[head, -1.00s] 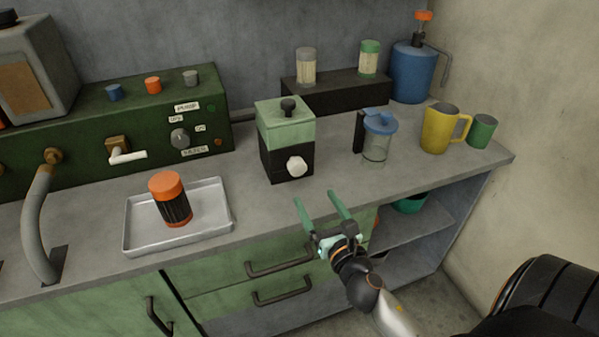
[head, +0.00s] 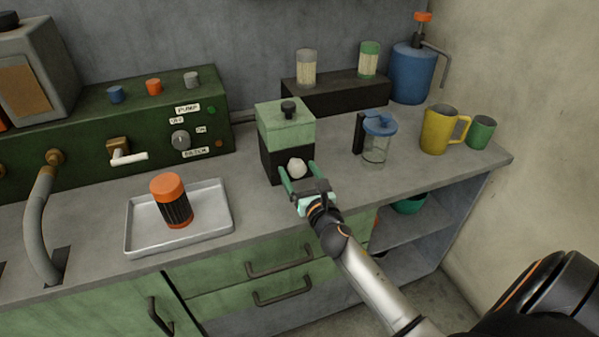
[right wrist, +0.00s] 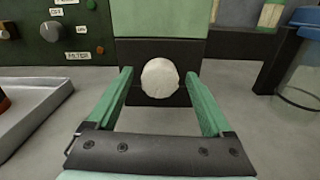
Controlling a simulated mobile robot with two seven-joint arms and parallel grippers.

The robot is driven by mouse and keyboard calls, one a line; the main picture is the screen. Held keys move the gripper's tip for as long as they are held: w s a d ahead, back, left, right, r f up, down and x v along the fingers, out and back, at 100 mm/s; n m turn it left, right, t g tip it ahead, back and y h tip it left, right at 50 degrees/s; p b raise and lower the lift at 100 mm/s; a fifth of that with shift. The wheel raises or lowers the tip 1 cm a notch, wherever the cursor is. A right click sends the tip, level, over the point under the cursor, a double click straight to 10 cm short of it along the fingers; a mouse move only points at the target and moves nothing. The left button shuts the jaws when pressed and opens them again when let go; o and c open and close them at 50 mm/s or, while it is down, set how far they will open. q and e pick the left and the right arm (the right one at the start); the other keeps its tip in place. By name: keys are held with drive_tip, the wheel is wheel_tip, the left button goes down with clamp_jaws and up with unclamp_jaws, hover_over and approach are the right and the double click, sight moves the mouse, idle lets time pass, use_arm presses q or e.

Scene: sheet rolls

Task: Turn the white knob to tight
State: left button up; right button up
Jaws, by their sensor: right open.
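The white knob (head: 297,168) is on the front of a black and green box (head: 286,128) on the counter. In the right wrist view the knob (right wrist: 159,78) shows as a round white disc against the dark lower part of the box. My right gripper (head: 300,172) is open. Its two green fingers point at the box front, one on each side of the knob in the picture, with gaps between them and the knob (right wrist: 160,80). I cannot tell whether the fingertips reach the knob's depth. My left gripper is not in view.
A metal tray (head: 222,222) with an orange-capped jar (head: 170,200) is to the left. A blue-lidded clear jug (head: 376,140), a yellow mug (head: 437,130) and a green cup (head: 481,132) stand to the right. The counter in front of the box is clear.

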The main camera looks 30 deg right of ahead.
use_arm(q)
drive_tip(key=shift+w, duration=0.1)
use_arm(e)
drive_tip(key=shift+c, duration=0.2)
drive_tip(key=c, duration=0.5)
clamp_jaws()
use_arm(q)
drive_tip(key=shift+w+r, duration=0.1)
